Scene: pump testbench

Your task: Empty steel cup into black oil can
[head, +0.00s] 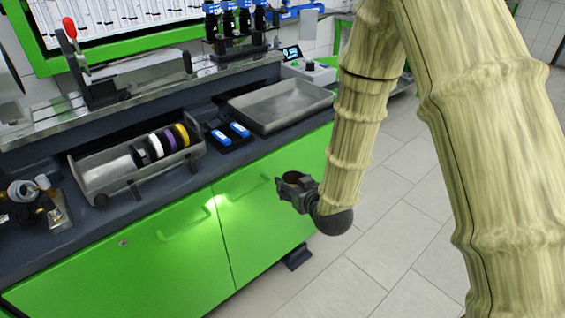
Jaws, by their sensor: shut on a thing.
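My gripper (297,187) is in front of the green cabinet doors, below the level of the worktop. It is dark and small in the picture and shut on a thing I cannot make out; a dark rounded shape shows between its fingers. I cannot pick out a steel cup for certain. I cannot pick out a black oil can either.
The worktop holds a metal tray (88,178) with several coloured rings, two blue-topped items (230,132), an empty shallow steel tray (283,112) and brass fittings (24,191). Dark bottles (228,20) stand on a rack behind. The tiled floor (405,230) is clear.

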